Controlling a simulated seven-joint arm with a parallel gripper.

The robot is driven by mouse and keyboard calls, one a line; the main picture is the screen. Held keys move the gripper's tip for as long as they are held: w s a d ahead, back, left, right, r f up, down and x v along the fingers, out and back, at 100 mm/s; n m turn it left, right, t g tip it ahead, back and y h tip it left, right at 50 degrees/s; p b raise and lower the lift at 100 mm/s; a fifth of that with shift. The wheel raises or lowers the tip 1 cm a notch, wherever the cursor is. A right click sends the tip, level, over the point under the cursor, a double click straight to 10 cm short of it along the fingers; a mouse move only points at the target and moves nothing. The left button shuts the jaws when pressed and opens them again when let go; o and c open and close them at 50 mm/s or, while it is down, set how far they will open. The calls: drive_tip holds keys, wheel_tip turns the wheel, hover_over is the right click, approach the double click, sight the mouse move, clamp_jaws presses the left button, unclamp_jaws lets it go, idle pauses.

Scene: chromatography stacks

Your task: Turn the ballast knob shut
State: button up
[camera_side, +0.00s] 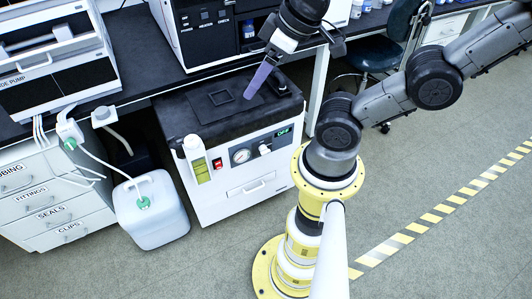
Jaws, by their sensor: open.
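A white pump unit (243,190) with a black top stands on the floor under the bench. One purplish finger shows clearly; the other is not distinct. Nothing shows in its grip.
A white jug (150,212) with tubing is further left, beside labelled drawers (50,200). The bench edge (150,95) and instruments are close behind my gripper. Open floor lies right.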

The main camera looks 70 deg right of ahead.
drive_tip(key=shift+o, duration=0.9)
drive_tip(key=shift+w, duration=0.1)
drive_tip(key=w+d+f+m+h, duration=0.1)
drive_tip(key=w+d+f+m, duration=0.1)
drive_tip(key=w+d+f, duration=0.45)
drive_tip(key=m+g+h, duration=0.2)
drive_tip(key=m, duration=0.5)
hover_over(266, 152)
drive_tip(key=s+a, duration=0.4)
wheel_tip(266, 152, down, 36)
drive_tip(key=x, duration=1.3)
drive_tip(key=shift+s+d+f, duration=0.1)
drive_tip(key=shift+s+f, duration=0.1)
drive_tip(key=shift+f, duration=0.05)
